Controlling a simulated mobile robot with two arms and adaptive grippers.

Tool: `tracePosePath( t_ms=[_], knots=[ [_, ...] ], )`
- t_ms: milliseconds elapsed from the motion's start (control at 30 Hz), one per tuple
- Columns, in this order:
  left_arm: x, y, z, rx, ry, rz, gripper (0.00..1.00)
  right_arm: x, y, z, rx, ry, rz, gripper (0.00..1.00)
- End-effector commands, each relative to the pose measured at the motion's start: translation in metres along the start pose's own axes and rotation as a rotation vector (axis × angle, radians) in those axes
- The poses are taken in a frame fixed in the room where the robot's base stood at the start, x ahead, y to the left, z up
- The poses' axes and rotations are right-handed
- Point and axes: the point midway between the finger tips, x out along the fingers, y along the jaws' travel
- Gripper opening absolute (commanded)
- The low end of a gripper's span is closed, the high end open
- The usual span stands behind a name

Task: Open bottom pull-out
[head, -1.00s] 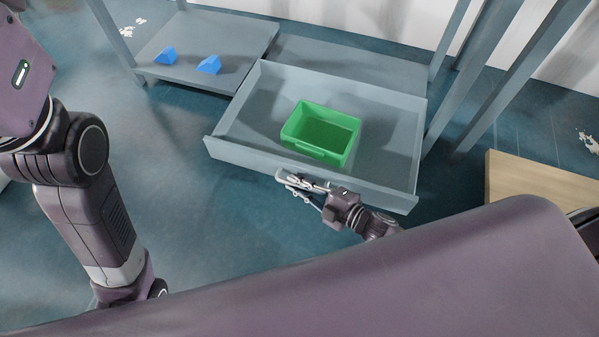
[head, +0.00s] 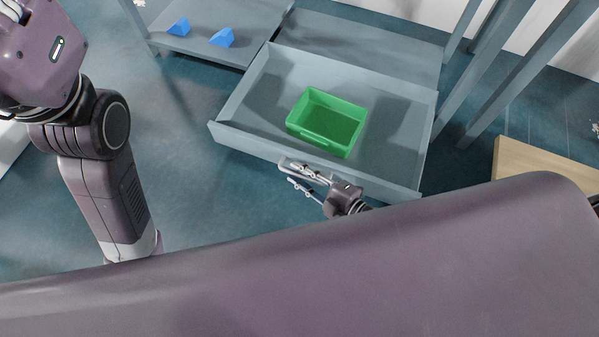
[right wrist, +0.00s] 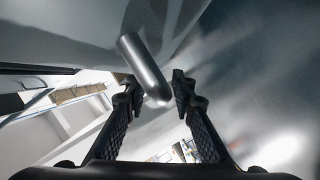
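The bottom pull-out (head: 392,150) is a grey drawer in the head view, drawn well out from the grey rack, with its front panel facing me. A pale bar handle (head: 284,164) sits on its front. My right gripper (head: 294,174) is at this handle, with its fingers apart. In the right wrist view, the round end of the handle (right wrist: 145,70) lies between the two parted fingertips (right wrist: 157,88), close to the right one; I cannot tell whether they touch. My left arm comes in at the left, but its gripper is out of view.
A green open bin (head: 327,122) stands inside the drawer. Two blue wedge-shaped pieces, one of them nearer the drawer (head: 222,38), lie on the grey shelf to the left. A wooden board or box (head: 545,166) is at the right. The floor left of the drawer is clear.

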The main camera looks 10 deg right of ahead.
Motion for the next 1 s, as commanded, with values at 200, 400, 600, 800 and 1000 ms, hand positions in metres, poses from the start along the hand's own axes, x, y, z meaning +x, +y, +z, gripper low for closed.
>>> tracePosePath(
  t_ms=[200,400,600,800,1000],
  knots=[
    [0.000,0.000,0.000,0.000,0.000,0.000,0.31,0.000,0.001,0.000,0.000,0.000,0.001,0.27],
    [0.001,-0.001,-0.002,0.001,0.004,0.000,0.31,-0.011,0.000,0.001,0.000,-0.001,-0.001,0.27],
    [0.001,0.000,-0.001,0.001,0.003,0.000,0.31,-0.050,-0.001,0.001,-0.001,-0.002,-0.003,0.27],
    [0.000,0.000,-0.001,0.001,0.002,0.000,0.31,-0.091,-0.001,0.000,0.001,-0.001,-0.002,0.27],
    [0.000,0.000,-0.001,0.001,0.002,0.000,0.31,-0.115,0.000,0.000,0.000,-0.001,0.000,0.27]
  ],
)
